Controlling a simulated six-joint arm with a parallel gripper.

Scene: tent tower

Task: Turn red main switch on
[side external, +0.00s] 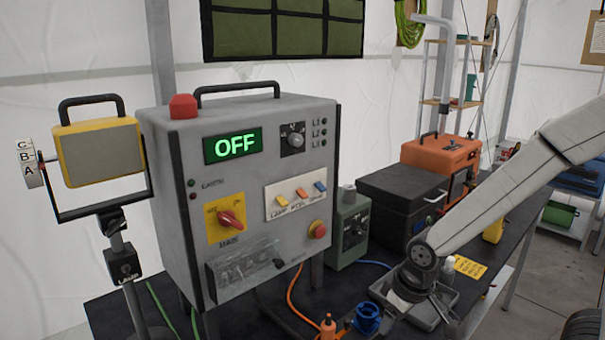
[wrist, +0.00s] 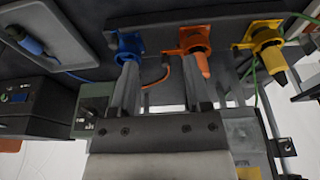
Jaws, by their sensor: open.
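The red main switch (side external: 231,219) is a rotary knob on a yellow plate, low on the left of the grey control box (side external: 180,247) front. The knob sits tilted on the plate, and the green display (side external: 233,146) above reads OFF. My gripper (side external: 437,308) is low over the table, to the right of the box and well apart from the switch. In the wrist view my gripper (wrist: 163,82) has its two fingers spread with nothing between them. The switch cannot be made out in the wrist view.
A blue socket (side external: 367,318) and an orange plug (side external: 327,325) stand at the table's front; the wrist view also shows a yellow socket (wrist: 265,38). A grey tray (side external: 425,316) is beside my gripper. A green box (side external: 350,232) stands right of the control box. Cables cross the table.

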